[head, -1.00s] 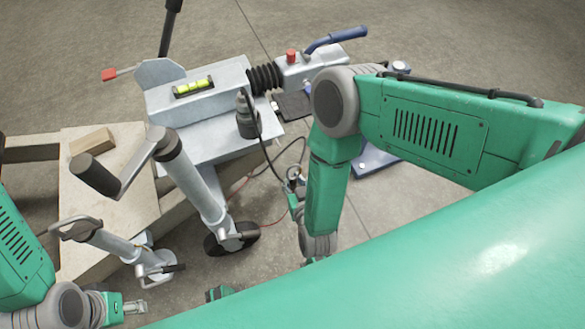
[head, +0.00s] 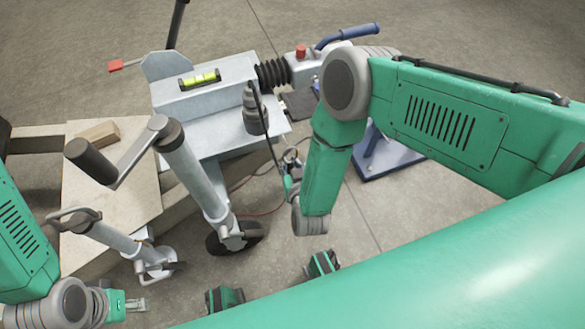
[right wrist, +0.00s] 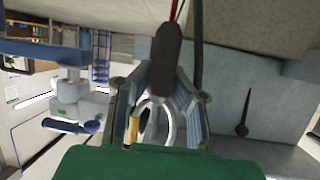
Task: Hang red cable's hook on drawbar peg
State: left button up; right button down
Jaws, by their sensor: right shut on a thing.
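My right gripper (right wrist: 164,108) is shut on a pale metal hook (right wrist: 155,118) with a dark sleeve (right wrist: 166,55). A thin red cable (right wrist: 179,9) shows above the sleeve. In the head view the right gripper (head: 289,184) is partly behind my forearm, below the grey drawbar (head: 208,97). A thin dark peg-like piece (right wrist: 243,118) stands out on a grey surface in the right wrist view, apart from the hook. I cannot tell for sure that it is the peg. My left gripper (head: 136,304) is at the lower left, empty and apparently open.
A ribbed dark boot (head: 255,110) stands on the drawbar plate, with a black cable (head: 272,132) hanging from it. A jack with a crank (head: 187,165) and wheel (head: 235,238) stands in front. A red line (head: 262,212) lies on the floor. A blue stand (head: 385,158) is behind my forearm.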

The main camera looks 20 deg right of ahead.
jog(key=shift+a+r+b+x, duration=0.15)
jog(key=shift+b+x, duration=0.3)
jog(key=shift+x, duration=0.35)
jog(key=shift+a+b+x, duration=0.1)
jog(key=shift+b+x, duration=0.4)
jog(key=shift+x, duration=0.3)
jog(key=shift+a+r+b+x, duration=0.15)
jog(key=shift+b+x, duration=0.3)
jog(key=shift+x, duration=0.35)
jog(key=shift+w+f, duration=0.1)
jog(key=c, duration=1.5)
grip_release()
